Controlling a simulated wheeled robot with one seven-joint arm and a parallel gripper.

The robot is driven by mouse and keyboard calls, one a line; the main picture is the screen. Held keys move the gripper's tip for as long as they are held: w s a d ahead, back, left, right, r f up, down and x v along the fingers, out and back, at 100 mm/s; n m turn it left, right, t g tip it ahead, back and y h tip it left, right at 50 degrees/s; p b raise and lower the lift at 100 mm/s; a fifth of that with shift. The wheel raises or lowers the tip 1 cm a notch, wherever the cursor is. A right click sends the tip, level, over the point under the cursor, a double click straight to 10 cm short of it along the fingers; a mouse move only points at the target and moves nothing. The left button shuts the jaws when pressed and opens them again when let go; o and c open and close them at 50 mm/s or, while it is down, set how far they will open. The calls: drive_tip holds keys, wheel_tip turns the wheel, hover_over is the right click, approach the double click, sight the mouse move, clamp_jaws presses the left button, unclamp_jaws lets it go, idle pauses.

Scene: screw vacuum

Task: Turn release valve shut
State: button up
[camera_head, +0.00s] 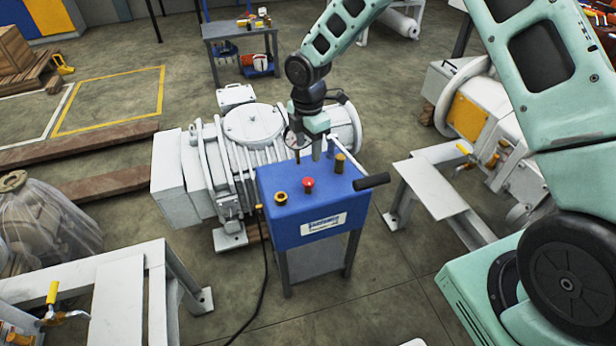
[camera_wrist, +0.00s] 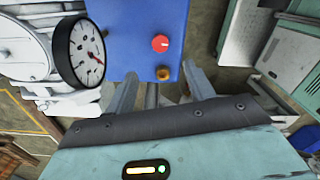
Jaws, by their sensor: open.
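A blue box (camera_head: 318,212) on a grey stand carries a red knob (camera_head: 308,184), a yellow-and-black knob (camera_head: 281,197) and an upright brass fitting (camera_head: 340,163). I cannot tell which of these is the release valve. My gripper (camera_head: 316,150) is above the back of the box, pointing down. In the wrist view, my gripper (camera_wrist: 159,72) is open, with a finger on each side in the picture. A brass knob (camera_wrist: 163,74) shows between the fingers, with no clear contact. The red knob (camera_wrist: 160,43) is beyond it. The fingers' depth is unclear.
A round gauge (camera_wrist: 78,52) stands close to my left finger. A lever with a black handle (camera_head: 372,181) sticks out right of the box. A large white pump (camera_head: 250,125) stands behind; a black cable (camera_head: 263,270) hangs down. White frames flank the box.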

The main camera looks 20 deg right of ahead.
sight(308, 181)
wheel_tip(308, 181, down, 12)
idle(0.4)
drive_tip(key=c, duration=1)
